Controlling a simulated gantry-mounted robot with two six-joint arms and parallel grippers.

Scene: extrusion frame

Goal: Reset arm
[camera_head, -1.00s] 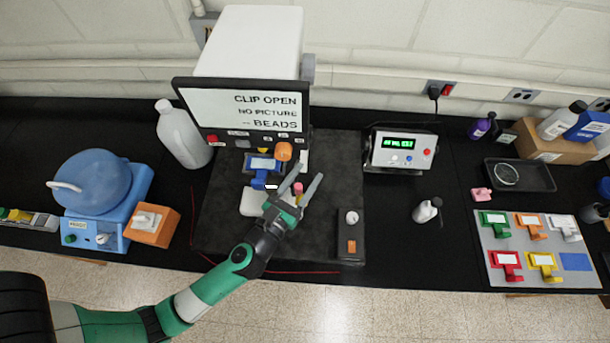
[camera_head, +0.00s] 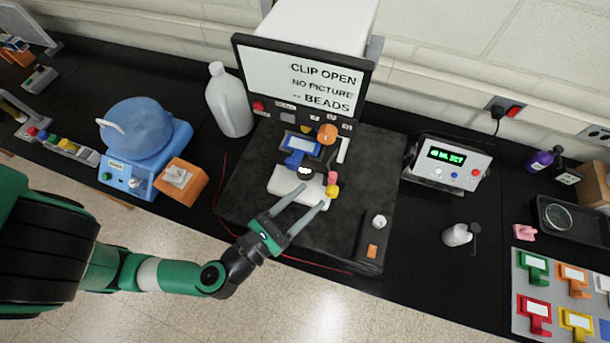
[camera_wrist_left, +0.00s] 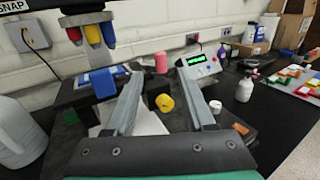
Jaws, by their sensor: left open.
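My left gripper (camera_head: 308,197) is open and empty in the head view, in front of the machine whose screen (camera_head: 300,78) reads "CLIP OPEN NO PICTURE -- BEADS". Its fingers point toward a white block (camera_head: 297,187) and a blue clip (camera_head: 299,150) on the dark platform (camera_head: 250,200). In the left wrist view both fingers (camera_wrist_left: 165,100) are spread apart, with a yellow piece (camera_wrist_left: 164,103) and a pink piece (camera_wrist_left: 161,63) visible beyond the gap between them. My right gripper is not in view.
A blue round-topped device (camera_head: 140,130) and orange box (camera_head: 180,180) stand left. A white jug (camera_head: 228,105) is beside the machine. A meter with a green display (camera_head: 447,163), small white bottle (camera_head: 457,235) and coloured clips board (camera_head: 545,300) are right. Floor is clear in front.

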